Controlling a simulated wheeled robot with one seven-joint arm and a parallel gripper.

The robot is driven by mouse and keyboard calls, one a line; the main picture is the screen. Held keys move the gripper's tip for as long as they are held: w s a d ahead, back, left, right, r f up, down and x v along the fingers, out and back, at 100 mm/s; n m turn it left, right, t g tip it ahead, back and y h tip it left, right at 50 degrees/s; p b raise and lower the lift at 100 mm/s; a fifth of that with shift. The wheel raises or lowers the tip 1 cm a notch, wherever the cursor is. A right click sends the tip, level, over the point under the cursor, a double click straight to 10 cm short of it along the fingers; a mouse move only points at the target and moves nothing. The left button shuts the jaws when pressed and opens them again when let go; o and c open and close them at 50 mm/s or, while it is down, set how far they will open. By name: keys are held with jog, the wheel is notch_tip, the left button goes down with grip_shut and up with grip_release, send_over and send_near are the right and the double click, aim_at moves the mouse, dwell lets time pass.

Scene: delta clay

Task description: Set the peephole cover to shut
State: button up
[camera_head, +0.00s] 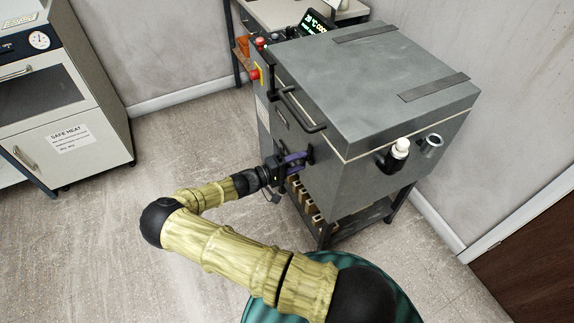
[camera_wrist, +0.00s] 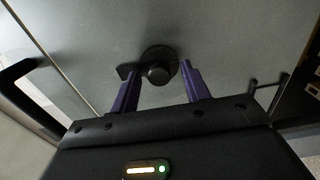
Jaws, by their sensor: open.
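The peephole cover (camera_wrist: 158,58) is a dark round piece with a knob (camera_wrist: 158,74) and a tab sticking out to its left, on the grey front of the kiln (camera_head: 325,75). In the head view the cover (camera_head: 310,153) shows only partly, behind my fingers. My gripper (camera_wrist: 158,82) has its two purple fingers spread, one on each side of the knob, with gaps between. In the head view my gripper (camera_head: 297,162) reaches the kiln's front face. I cannot tell whether the peephole is covered.
A black bar handle (camera_head: 303,112) juts from the kiln front above my gripper. A white knob (camera_head: 401,147) and a short metal pipe (camera_head: 432,144) stick out on the right side. Blocks (camera_head: 306,202) sit on the shelf below. A cabinet (camera_head: 65,100) stands left; floor between is clear.

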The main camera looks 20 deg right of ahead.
jog(key=s+a, duration=0.2)
jog(key=a, duration=1.5)
jog(key=shift+s+b, duration=0.3)
